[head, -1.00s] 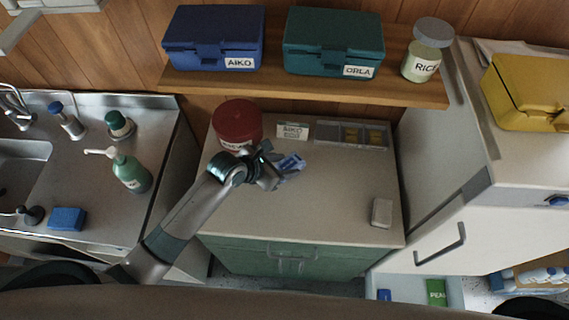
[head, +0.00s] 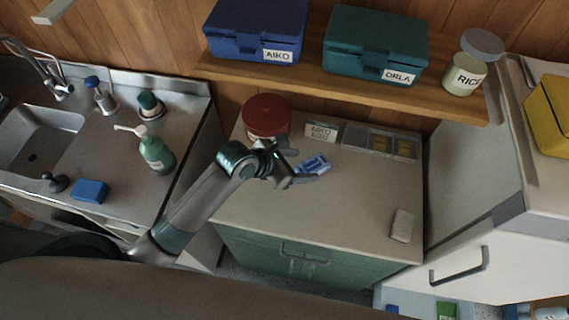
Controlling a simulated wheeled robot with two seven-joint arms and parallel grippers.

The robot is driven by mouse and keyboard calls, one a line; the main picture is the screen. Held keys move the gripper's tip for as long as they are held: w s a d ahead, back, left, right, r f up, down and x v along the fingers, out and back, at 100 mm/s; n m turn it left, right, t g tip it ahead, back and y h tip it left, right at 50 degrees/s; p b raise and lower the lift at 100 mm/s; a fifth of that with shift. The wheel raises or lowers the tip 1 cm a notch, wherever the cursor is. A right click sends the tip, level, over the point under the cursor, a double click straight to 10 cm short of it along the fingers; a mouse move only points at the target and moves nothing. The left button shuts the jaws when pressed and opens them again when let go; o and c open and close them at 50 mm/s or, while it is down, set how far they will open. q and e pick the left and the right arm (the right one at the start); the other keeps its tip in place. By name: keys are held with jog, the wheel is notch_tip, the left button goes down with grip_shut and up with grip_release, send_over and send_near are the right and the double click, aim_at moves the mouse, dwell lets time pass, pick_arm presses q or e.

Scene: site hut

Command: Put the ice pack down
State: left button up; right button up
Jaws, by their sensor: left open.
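The ice pack (head: 313,165), small and blue with a pale label, is on or just above the cabinet's pale worktop (head: 330,215), beside the AIKO card. My left gripper (head: 302,172) is open, with its fingers around or right beside the ice pack; the exact gap is too small to tell. The AIKO card (head: 320,132) stands at the back of the worktop. My right gripper is not in view.
A red-lidded jar (head: 267,116) stands just behind my left gripper. A divided tray (head: 380,142) lies at the back right, and a small whitish box (head: 401,225) at the right edge. The worktop's front middle is clear. A shelf (head: 350,86) with lunch boxes overhangs the back.

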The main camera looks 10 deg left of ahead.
pick_arm(q)
jog(key=b+v, duration=0.1)
jog(key=v, duration=0.6)
jog(key=shift+s+a+r, duration=0.2)
jog(key=shift+r, duration=0.05)
jog(key=shift+o, duration=0.4)
jog(key=shift+b, duration=0.3)
